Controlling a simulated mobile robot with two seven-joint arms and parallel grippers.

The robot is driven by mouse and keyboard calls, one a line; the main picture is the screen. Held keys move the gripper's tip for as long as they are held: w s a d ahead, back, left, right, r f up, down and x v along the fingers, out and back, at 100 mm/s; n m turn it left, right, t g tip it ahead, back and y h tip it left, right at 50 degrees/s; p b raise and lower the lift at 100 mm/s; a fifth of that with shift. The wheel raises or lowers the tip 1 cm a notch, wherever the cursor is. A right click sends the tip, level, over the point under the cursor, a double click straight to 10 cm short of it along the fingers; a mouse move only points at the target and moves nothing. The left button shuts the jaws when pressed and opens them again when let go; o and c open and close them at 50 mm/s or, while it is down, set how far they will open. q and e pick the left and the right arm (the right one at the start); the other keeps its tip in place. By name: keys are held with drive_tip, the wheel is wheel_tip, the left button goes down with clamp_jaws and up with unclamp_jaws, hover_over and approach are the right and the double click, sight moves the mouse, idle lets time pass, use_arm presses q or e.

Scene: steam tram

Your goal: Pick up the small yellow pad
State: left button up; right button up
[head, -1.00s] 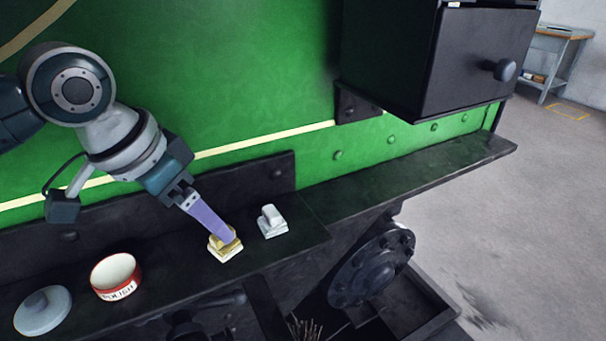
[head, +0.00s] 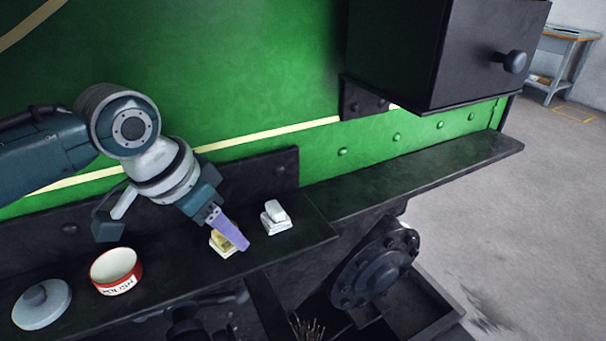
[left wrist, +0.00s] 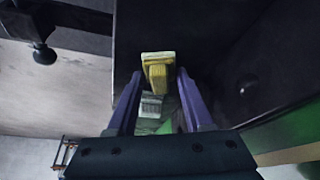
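The small yellow pad (head: 218,243) sits on the dark ledge with a pale layer on one face. It is partly hidden behind the purple fingers of my left gripper (head: 240,245) in the head view. In the left wrist view, the yellow pad (left wrist: 158,72) lies between the tips of the two spread fingers of my left gripper (left wrist: 158,76), with a gap on each side. A similar white pad (head: 275,217) stands to the right on the ledge. It also seems to show in the left wrist view (left wrist: 151,106). My right gripper is in neither view.
A red and white polish tin (head: 117,272) and its grey lid (head: 42,303) lie left on the ledge (head: 400,182). The green wall (head: 260,80) rises behind. A black box with a knob (head: 470,55) juts out at upper right. The ledge's right part is clear.

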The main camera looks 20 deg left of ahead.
use_arm(q)
clamp_jaws()
drive_tip(key=shift+r, duration=0.1)
